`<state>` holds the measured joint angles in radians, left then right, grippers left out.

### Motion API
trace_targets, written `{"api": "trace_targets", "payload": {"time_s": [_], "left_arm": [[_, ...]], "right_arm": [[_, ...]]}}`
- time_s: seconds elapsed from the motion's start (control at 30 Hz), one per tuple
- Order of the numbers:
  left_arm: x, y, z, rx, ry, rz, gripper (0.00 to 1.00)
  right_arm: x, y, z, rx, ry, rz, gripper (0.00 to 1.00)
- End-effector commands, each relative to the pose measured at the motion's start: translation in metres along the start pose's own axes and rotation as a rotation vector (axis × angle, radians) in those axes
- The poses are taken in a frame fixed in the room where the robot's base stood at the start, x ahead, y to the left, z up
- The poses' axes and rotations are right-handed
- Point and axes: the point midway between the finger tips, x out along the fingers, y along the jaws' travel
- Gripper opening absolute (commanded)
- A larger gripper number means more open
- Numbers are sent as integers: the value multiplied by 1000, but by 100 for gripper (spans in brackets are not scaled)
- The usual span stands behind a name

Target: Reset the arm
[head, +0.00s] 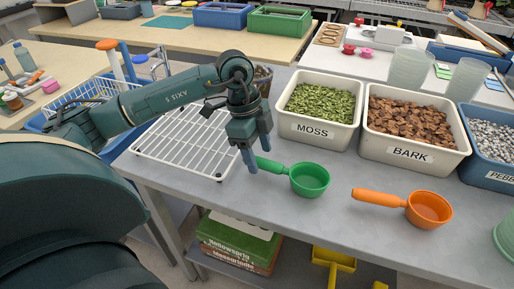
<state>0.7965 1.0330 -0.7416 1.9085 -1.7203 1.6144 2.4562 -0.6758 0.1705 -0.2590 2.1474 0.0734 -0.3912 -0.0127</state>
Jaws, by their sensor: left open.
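My left arm comes in from the left, and my left gripper (250,160) points down above the grey table, just left of the green scoop (310,180). The fingers are open and look empty. They are near the end of the green scoop's handle; I cannot tell whether they touch it. The scoop lies on the table. My right gripper is not in view.
An orange scoop (428,209) lies to the right. Bins of moss (311,130), bark (410,154) and pebbles (490,178) stand behind the scoops. A white wire rack (180,150) lies on the left, under my arm. The front middle of the table is clear.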

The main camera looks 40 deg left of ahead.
Motion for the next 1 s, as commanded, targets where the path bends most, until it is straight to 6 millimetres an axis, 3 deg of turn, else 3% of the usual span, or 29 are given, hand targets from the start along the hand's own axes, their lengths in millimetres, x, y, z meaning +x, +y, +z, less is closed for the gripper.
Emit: {"api": "trace_targets", "payload": {"time_s": [0.6,1.0], "left_arm": [[32,0,0,-1,0,1,58],[31,0,0,0,0,1,58]], "right_arm": [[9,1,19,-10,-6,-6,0],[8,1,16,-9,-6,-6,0]]}}
